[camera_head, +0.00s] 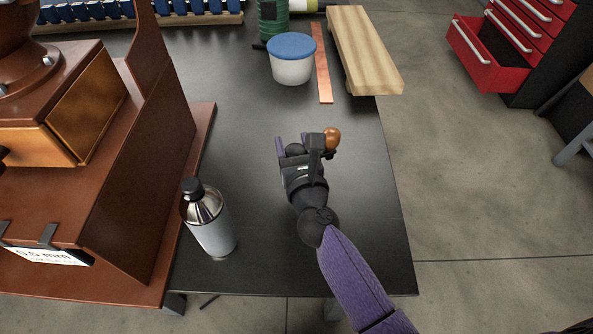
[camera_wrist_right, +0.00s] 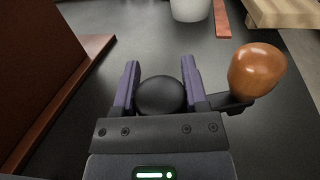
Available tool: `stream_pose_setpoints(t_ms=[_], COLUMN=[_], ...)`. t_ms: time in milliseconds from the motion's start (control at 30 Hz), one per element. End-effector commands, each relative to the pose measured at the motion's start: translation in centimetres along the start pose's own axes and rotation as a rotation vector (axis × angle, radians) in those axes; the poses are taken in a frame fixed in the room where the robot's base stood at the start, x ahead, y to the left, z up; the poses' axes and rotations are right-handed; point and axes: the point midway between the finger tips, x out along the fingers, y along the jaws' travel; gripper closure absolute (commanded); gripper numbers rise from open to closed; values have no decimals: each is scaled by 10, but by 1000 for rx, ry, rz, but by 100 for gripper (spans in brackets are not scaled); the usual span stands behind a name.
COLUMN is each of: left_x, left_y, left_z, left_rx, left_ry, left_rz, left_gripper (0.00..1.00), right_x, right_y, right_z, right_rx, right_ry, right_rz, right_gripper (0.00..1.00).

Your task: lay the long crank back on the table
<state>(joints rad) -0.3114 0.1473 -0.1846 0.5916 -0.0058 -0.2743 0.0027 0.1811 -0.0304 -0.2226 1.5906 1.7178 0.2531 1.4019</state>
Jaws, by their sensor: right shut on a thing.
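The long crank has an orange-brown wooden knob (camera_head: 332,138) and a dark arm. My right gripper (camera_head: 293,144) is shut on the crank's dark rounded end, above the right part of the black table (camera_head: 255,190). In the right wrist view the dark rounded end (camera_wrist_right: 160,95) sits between the two purple fingers, and the knob (camera_wrist_right: 257,72) sticks out to the right. Part of the crank's arm is hidden behind a finger. I cannot tell whether the crank touches the table. My left gripper is not in view.
A silver bottle with a black cap (camera_head: 209,222) stands left of my right arm. The brown machine (camera_head: 140,180) fills the left. A white tub with blue lid (camera_head: 291,62), a copper strip (camera_head: 321,65) and a wooden board (camera_head: 364,50) are farther back. Bare tabletop surrounds the gripper.

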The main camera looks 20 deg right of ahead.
Motion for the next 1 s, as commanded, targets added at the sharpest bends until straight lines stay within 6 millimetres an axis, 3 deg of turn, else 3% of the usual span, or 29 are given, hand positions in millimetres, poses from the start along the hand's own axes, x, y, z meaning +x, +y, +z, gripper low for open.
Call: stream_pose_setpoints(t_ms=[33,267,433,633,667,700,800,1000], left_x=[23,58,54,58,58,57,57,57], left_y=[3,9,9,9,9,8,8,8], left_z=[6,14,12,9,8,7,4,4], left_rx=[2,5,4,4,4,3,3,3], left_ry=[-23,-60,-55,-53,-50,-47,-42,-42], left_rz=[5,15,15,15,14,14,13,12], left_gripper=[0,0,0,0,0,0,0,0], right_x=[0,0,0,0,0,0,0,0], right_y=[0,-1,-1,0,0,0,0,0], right_z=[-29,-70,-62,-68,-67,-66,-66,-66], right_rx=[-1,-1,0,0,0,0,0,0], right_ry=[9,6,-1,0,1,1,1,1], right_rz=[0,1,0,0,0,0,0,0], right_gripper=[100,100,100,100,37,29,8,8])
